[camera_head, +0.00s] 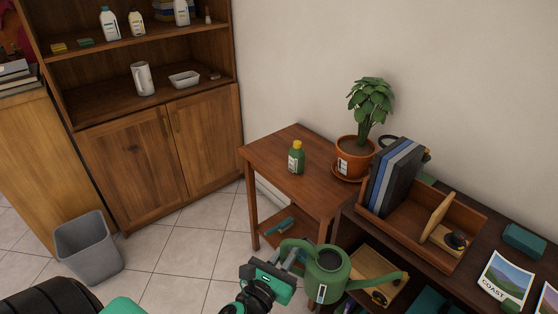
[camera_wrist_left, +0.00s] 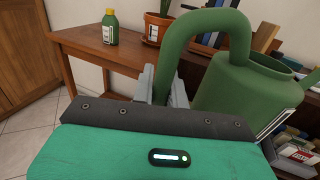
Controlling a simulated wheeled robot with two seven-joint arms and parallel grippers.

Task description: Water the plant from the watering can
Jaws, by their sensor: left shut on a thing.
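The green watering can (camera_head: 327,274) is in the lower middle of the head view, roughly upright, its spout pointing right. My left gripper (camera_head: 291,257) is shut on its handle, on the can's left side. In the left wrist view the can (camera_wrist_left: 236,95) fills the right, with the handle between the fingers (camera_wrist_left: 163,88). The potted plant (camera_head: 371,101) stands in a terracotta pot on a saucer (camera_head: 345,177) at the back right of the small wooden table. The can is in front of and below the plant, apart from it. My right gripper is in neither view.
A green bottle with a yellow cap (camera_head: 296,158) stands on the small table (camera_head: 270,151). Right of the plant, a wooden tray (camera_head: 462,215) holds upright books on a dark shelf unit. A grey bin (camera_head: 88,247) stands on the floor at left, by a wooden cabinet (camera_head: 160,153).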

